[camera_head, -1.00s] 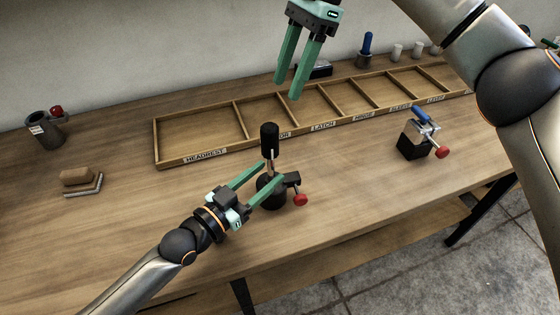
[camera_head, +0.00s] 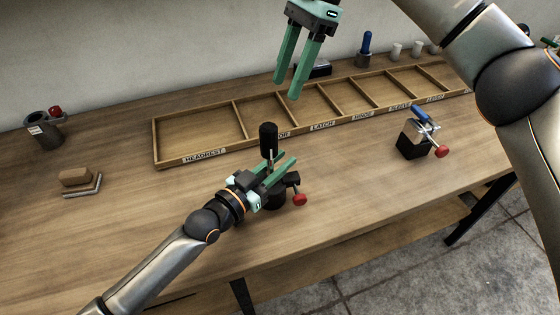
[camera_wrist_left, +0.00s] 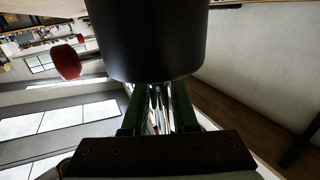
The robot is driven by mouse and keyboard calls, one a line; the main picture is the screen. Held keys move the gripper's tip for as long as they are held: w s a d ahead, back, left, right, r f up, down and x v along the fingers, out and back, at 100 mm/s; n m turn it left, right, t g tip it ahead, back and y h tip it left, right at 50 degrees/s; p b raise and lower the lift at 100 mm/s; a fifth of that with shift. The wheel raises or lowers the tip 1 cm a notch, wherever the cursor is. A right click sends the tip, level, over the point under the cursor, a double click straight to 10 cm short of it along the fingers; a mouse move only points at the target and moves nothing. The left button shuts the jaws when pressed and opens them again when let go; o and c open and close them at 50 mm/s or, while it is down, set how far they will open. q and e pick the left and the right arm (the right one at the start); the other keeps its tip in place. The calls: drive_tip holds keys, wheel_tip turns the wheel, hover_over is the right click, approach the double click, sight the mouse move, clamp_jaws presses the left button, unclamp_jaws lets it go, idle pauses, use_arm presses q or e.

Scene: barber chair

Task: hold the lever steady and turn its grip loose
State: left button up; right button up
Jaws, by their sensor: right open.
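The lever stands upright on the table, with a black cylindrical grip (camera_head: 268,136) on top of a thin metal shaft. Its black base (camera_head: 278,198) has a red knob (camera_head: 299,200) at its right side. My left gripper (camera_head: 287,160) is just below the grip, with its green fingers apart on either side of the shaft. In the left wrist view, a bright metal shaft (camera_wrist_left: 161,105) shows between the fingers below a large black cylinder; contact is unclear. My right gripper (camera_head: 295,85) is open and empty, pointing down above the divided tray, higher than the lever.
A long wooden tray (camera_head: 190,160) with labelled compartments lies behind the lever. A black block with a blue handle and red knob (camera_head: 441,151) stands to the right. A grey cup (camera_head: 42,130) and a brown block (camera_head: 76,177) are at the left. The table between is clear.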

use_arm(q)
clamp_jaws()
idle(0.9)
